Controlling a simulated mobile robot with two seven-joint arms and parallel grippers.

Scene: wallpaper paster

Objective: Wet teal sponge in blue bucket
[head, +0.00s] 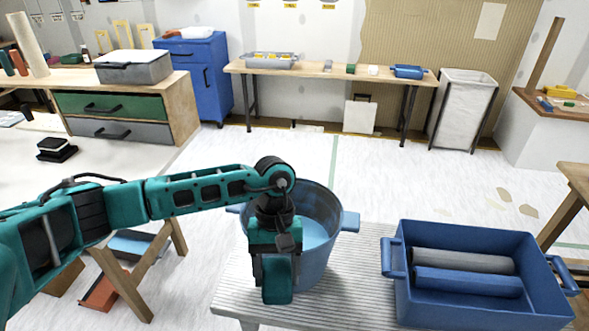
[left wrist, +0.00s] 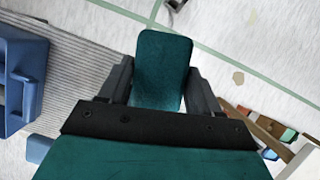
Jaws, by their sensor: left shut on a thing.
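The teal sponge (head: 279,284) is held upright in my left gripper (head: 276,262), in front of the blue bucket (head: 322,255) in the head view. The bucket stands on a ribbed grey-white bench, and light blue water (head: 312,234) shows inside it. My arm and gripper hide its near left side. I cannot tell the sponge's exact height relative to the rim; it appears outside the opening. In the left wrist view, the sponge (left wrist: 163,62) sticks out between the two dark fingers of my left gripper (left wrist: 161,98). My right gripper is not in view.
A blue tray (head: 475,236) with a grey roll (head: 462,261) and a blue roll (head: 468,281) stands right of the bucket. The ribbed bench (head: 362,290) is clear between them. A wooden trestle (head: 150,262) stands at left.

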